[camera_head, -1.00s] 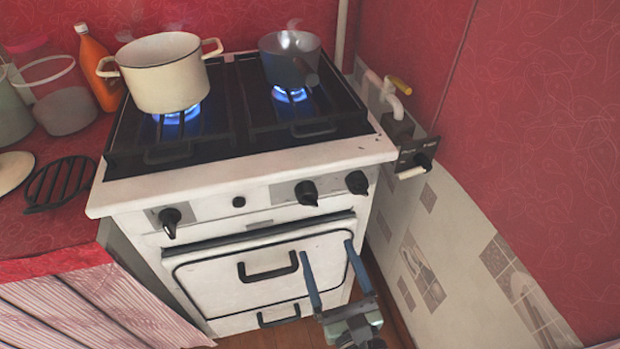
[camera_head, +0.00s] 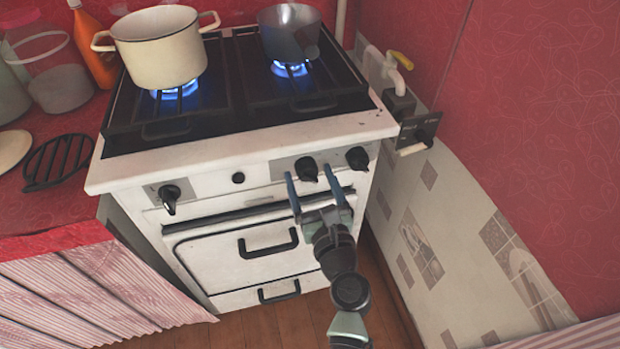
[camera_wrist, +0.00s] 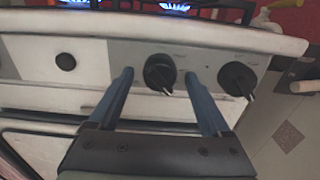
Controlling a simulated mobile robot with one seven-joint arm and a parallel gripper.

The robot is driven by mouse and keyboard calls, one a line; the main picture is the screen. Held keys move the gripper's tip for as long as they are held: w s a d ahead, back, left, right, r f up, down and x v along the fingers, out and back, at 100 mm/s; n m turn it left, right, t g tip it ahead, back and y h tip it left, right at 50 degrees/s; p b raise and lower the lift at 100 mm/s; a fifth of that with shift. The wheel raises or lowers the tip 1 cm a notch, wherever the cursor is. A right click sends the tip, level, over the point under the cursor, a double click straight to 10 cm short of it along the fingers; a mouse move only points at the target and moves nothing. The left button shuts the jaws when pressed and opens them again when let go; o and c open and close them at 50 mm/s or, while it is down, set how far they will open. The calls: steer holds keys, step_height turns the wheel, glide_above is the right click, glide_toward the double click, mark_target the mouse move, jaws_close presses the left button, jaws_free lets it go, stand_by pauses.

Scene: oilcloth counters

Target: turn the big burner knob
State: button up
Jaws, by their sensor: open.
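The white stove front has black knobs: one at the left (camera_head: 170,197), one right of centre (camera_head: 306,168) and one at the far right (camera_head: 358,158). No readable label shows which is the big burner knob. My gripper (camera_head: 308,176) is open, its blue fingers one on each side of the right-of-centre knob. In the wrist view this knob (camera_wrist: 160,72) sits between the fingertips with a gap on both sides, its pointer tilted down to the right. The far-right knob (camera_wrist: 238,79) is just outside the right finger.
A cream pot (camera_head: 160,50) and a dark saucepan (camera_head: 289,33) stand over lit blue flames. The oven door handle (camera_head: 268,243) is below the knobs. A small round black button (camera_head: 238,178) is left of my gripper. A gas pipe with a yellow valve (camera_head: 400,60) is by the right wall.

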steer(key=shift+w, duration=0.15)
jaws_close()
stand_by(0.4)
